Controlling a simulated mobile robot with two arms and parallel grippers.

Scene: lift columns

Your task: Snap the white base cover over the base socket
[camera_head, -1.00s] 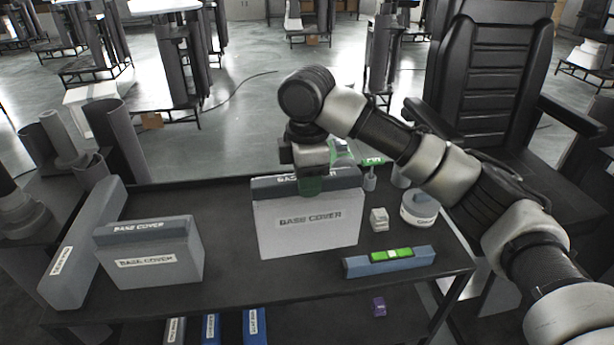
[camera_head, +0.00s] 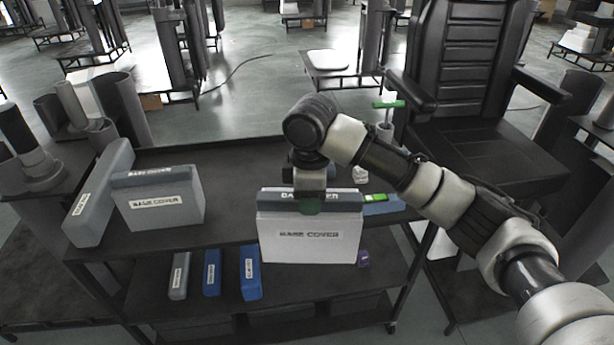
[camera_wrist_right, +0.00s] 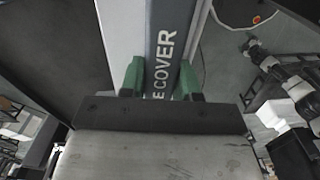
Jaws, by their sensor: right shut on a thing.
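A white box-shaped base cover (camera_head: 300,240) with a grey top band and a BASE COVER label hangs upright under my right gripper (camera_head: 309,205). The green fingertips of the gripper are shut on its top edge. In the right wrist view, the fingers (camera_wrist_right: 161,80) sit on both sides of the cover's grey labelled top (camera_wrist_right: 166,45). A second, grey base cover (camera_head: 160,202) stands on the black table at the left. My left gripper is not in view. I cannot make out the base socket.
The black table (camera_head: 225,160) has a clear middle and back. A long grey box (camera_head: 98,195) stands at its left end. Blue and grey boxes (camera_head: 212,272) lie on the lower shelf. A green-topped bar (camera_head: 377,199) lies right of the held cover. A black chair (camera_head: 470,110) stands behind right.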

